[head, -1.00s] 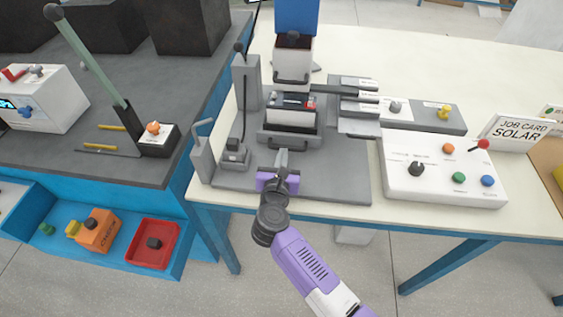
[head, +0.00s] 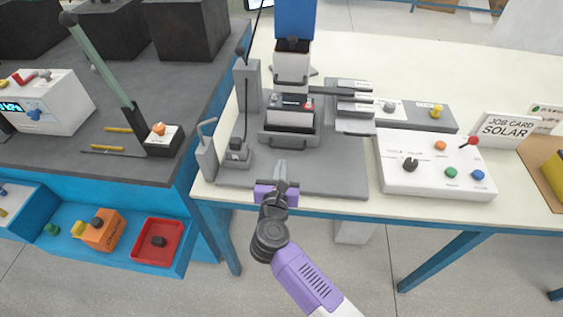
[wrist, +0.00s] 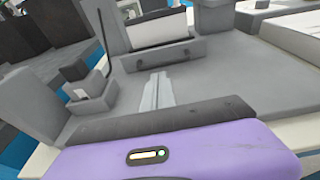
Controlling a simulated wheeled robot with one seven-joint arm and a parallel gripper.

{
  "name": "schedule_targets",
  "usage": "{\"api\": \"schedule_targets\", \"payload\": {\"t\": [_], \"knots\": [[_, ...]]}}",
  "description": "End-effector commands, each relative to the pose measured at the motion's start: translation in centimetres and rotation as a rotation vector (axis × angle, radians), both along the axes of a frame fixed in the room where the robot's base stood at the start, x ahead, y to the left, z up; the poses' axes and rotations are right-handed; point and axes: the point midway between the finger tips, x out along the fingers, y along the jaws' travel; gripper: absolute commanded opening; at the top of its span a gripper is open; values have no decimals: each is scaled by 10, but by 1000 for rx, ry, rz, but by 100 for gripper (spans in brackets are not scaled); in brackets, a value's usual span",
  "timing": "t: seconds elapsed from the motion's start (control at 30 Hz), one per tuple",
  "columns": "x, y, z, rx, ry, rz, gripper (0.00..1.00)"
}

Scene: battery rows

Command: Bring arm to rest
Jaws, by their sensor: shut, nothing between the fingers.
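My gripper (head: 281,170) is purple and dark grey with pale fingers. In the head view it is over the front edge of a grey station plate (head: 335,182) on the cream table. In the wrist view the fingers (wrist: 156,92) lie together with nothing between them. Beyond them a grey drawer-like tray with a handle (head: 290,137) sits in the station, with a dark battery-like block (head: 292,104) above it. My arm reaches up from the bottom of the head view.
A white control box (head: 435,165) with coloured knobs stands right of the station. A lever fixture (head: 236,152) stands on the left. A grey bench with a blue side holds an orange box (head: 103,230) and a red tray (head: 158,242). Open floor lies in front.

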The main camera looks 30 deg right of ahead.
Motion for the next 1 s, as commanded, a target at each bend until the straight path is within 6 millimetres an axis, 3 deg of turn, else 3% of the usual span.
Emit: {"api": "schedule_targets", "payload": {"t": [0.5, 0.9, 0.97, 1.0], "knots": [[-56, 41, 14, 0, 0, 2, 0], [-59, 44, 16, -29, 19, 15, 0], [-55, 48, 22, -93, 33, 46, 0], [-51, 50, 34, -168, 33, 72, 0]]}}
